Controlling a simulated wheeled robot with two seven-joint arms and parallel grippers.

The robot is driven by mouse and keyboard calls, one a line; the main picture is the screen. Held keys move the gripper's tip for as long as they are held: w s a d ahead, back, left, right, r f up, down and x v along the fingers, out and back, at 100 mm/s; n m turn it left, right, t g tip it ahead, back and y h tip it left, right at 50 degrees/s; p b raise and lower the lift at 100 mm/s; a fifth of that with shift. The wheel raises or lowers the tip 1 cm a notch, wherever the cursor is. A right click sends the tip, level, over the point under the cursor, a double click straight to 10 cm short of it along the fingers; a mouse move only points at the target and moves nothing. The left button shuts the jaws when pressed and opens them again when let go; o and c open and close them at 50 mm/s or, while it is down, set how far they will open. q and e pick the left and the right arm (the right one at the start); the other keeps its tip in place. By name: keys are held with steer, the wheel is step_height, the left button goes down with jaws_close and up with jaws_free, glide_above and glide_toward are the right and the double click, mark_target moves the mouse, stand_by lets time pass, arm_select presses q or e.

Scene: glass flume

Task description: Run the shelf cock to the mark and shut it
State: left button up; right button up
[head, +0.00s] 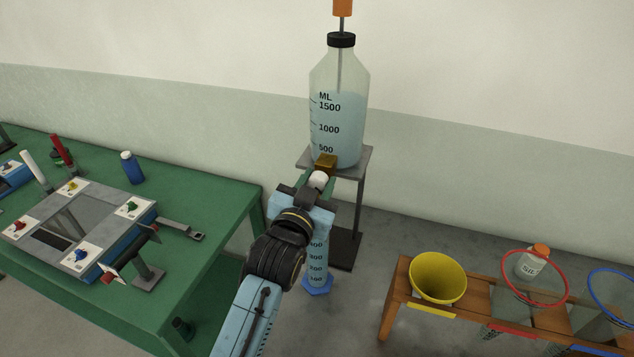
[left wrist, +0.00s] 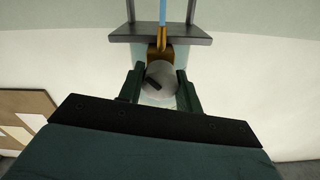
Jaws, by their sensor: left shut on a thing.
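The bottle (head: 339,120) stands upright on a grey shelf stand (head: 362,158), with pale blue liquid to about its 1500 mark. The brass shelf cock (head: 327,162) is at its foot and also shows in the left wrist view (left wrist: 161,52). My left gripper (head: 319,182) is shut on the cock's pale round knob (left wrist: 160,80), a green finger on each side; the knob bears a slanted dark mark. A light blue strip (left wrist: 163,12), seemingly a stream, leaves the cock. Below, a measuring cylinder (head: 318,262) with a blue foot looks blue inside; my gripper hides its upper part and liquid level.
A green table (head: 205,205) at left carries a grey device (head: 80,228) with coloured knobs and a blue bottle (head: 132,168). A wooden rack (head: 396,300) at lower right holds a yellow funnel (head: 438,277) and red-rimmed and blue-rimmed vessels.

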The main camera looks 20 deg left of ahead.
arm_select(q)
steer(key=shift+r+m+p, duration=0.1)
steer(key=shift+m+p, duration=0.8)
steer(key=shift+m, duration=0.3)
steer(key=shift+m+p, duration=0.4)
steer(key=shift+m, duration=2.8)
steer(key=o, duration=1)
